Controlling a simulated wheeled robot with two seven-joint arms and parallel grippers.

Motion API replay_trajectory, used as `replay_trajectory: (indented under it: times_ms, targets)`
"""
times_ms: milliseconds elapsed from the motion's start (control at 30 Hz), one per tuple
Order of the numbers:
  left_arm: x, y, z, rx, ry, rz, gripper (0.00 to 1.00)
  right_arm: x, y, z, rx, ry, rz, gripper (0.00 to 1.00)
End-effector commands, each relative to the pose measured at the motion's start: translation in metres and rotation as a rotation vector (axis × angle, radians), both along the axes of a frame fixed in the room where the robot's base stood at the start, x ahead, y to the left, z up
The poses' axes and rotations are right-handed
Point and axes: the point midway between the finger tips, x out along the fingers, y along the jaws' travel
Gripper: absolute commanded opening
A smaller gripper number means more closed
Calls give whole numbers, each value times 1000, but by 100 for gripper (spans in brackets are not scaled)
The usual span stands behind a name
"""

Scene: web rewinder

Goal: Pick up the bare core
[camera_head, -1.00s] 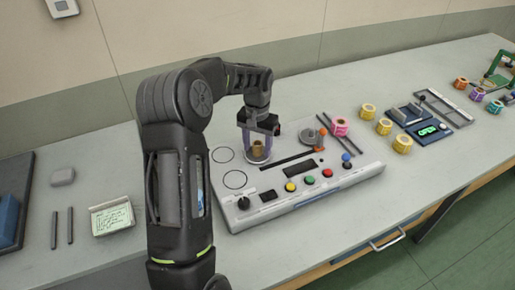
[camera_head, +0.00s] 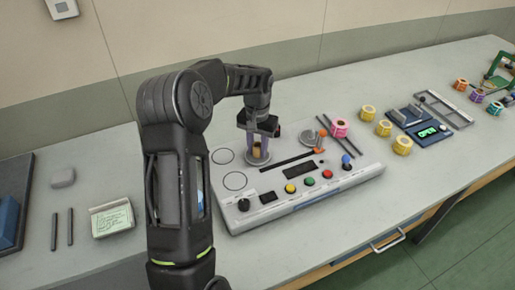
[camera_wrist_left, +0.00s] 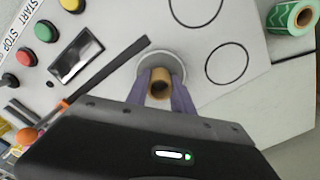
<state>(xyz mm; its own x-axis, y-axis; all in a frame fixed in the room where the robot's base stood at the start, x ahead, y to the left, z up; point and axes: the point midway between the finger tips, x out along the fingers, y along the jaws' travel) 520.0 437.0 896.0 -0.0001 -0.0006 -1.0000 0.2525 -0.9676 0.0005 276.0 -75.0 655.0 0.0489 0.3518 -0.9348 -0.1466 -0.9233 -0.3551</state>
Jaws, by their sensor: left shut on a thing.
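The bare core (camera_wrist_left: 160,87) is a short brown cardboard tube. In the left wrist view it stands between the two purple fingers of my left gripper (camera_wrist_left: 161,95), which is shut on it. In the head view my left gripper (camera_head: 260,143) points down over the rewinder (camera_head: 290,205), and the core (camera_head: 257,150) shows between its fingers. The core is over a round grey spindle plate (camera_head: 257,158); I cannot tell whether it touches the plate. My right gripper is out of view.
The rewinder panel has coloured buttons (camera_head: 310,181) and a knob. A pink roll (camera_head: 340,128) and several yellow rolls (camera_head: 384,128) stand to the right. A green roll (camera_wrist_left: 291,17) shows in the wrist view. A card (camera_head: 111,219) and rods lie to the left.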

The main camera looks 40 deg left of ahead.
Motion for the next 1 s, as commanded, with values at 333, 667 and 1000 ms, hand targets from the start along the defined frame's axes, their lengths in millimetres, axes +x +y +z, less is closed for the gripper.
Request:
replay_trajectory:
  times_ms: [333, 667, 1000]
  targets:
    - [1, 0, 53, 1, -2, -1, 0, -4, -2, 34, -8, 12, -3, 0]
    - [0, 0, 99, 0, -1, 0, 0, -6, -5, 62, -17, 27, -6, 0]
    - [0, 0, 100, 0, 0, 0, 0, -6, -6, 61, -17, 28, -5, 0]
